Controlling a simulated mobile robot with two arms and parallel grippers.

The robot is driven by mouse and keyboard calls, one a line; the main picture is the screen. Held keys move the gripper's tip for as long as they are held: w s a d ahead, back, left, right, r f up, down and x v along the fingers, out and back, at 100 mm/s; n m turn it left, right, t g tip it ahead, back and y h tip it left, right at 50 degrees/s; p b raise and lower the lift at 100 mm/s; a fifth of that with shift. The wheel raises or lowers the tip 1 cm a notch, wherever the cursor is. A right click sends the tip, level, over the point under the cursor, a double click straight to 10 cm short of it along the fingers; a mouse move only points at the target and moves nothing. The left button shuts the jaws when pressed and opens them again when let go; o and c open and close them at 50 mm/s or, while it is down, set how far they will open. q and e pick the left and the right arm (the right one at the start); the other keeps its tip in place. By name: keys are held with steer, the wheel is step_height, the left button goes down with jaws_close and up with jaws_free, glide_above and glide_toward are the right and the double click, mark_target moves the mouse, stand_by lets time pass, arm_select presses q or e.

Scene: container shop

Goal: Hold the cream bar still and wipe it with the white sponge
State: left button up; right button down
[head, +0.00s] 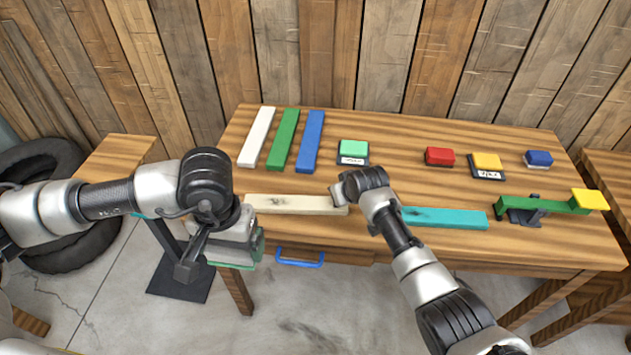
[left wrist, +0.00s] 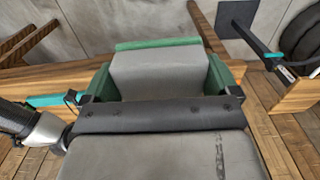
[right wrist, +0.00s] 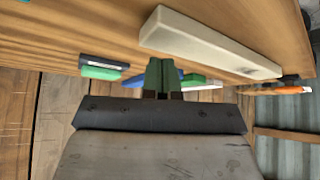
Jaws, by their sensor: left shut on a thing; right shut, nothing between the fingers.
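The cream bar (head: 290,205) lies near the table's front edge, with a dark smudge toward its left end. It also shows in the right wrist view (right wrist: 205,42). My left gripper (head: 236,252) is shut on a pale block that looks like the white sponge (left wrist: 155,72), shaded grey, with green at its far edge. It is beside the bar's left end, at the table's front-left edge. My right gripper (right wrist: 163,76) is shut and empty at the bar's right end. In the head view that arm hides the bar's end; whether the fingers touch it I cannot tell.
White (head: 257,137), green (head: 283,140) and blue (head: 310,142) bars lie at the back left. Green (head: 353,147), red (head: 439,156), yellow (head: 487,160) and blue (head: 538,158) blocks stand farther right. A smudged teal bar (head: 445,217) lies right of my right gripper.

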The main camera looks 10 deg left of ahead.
stand_by(0.5)
steer(key=shift+w+a, duration=0.2)
steer(key=shift+w, duration=0.2)
steer(key=shift+f, duration=0.15)
steer(key=shift+f, duration=0.55)
steer(key=shift+s+f, duration=0.1)
steer(key=shift+f, duration=0.1)
stand_by(0.8)
steer(key=shift+s+f, duration=0.1)
